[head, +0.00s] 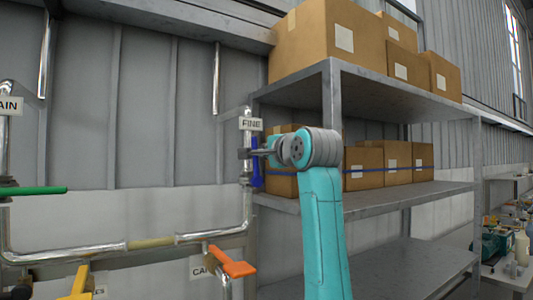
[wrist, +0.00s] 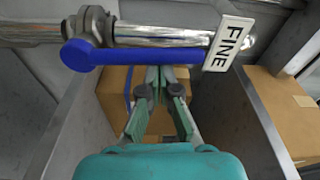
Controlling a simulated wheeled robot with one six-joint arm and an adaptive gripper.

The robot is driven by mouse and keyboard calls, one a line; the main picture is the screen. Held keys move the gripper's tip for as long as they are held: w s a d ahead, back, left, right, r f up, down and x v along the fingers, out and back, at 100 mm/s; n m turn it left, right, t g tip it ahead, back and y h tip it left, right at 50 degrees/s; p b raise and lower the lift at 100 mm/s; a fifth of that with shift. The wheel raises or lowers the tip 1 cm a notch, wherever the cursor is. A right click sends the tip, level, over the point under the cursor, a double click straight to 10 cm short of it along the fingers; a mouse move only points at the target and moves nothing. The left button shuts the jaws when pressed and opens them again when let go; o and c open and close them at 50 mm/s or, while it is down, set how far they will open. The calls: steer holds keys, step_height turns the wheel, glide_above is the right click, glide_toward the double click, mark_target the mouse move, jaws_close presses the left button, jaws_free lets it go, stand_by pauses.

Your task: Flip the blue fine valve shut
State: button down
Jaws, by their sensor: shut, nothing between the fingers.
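The blue fine valve handle (head: 257,176) stands upright along the vertical chrome pipe (head: 247,207), under the FINE tag (head: 251,125). In the wrist view the blue handle (wrist: 150,55) lies parallel to the pipe, with its round end at the left and the FINE tag (wrist: 229,43) at the right. My gripper (head: 256,154) is at the handle's side in the head view. In the wrist view my gripper (wrist: 160,72) has its fingertips together and empty, right at the handle's edge. I cannot tell whether they touch it.
A steel shelf (head: 400,194) with cardboard boxes (head: 364,167) stands right behind the pipe. A green handle (head: 35,190), an orange handle (head: 232,262) and a yellow handle (head: 78,285) sit on other pipes to the left and below. The wall area left of the fine pipe is open.

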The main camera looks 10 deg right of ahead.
steer(key=s+a+f+n+y, duration=0.2)
steer(key=a+f+n, duration=0.3)
steer(key=n, duration=1.2)
steer(key=a, duration=0.3)
steer(key=shift+s+a+f+t+y, duration=0.2)
steer(key=shift+s+f+t+y, duration=0.1)
steer(key=shift+s+f+t, duration=0.1)
steer(key=shift+w+f, duration=0.1)
steer(key=shift+f, duration=0.2)
step_height(320, 180, up, 4)
steer(key=v, duration=0.9)
steer(key=shift+r, duration=0.15)
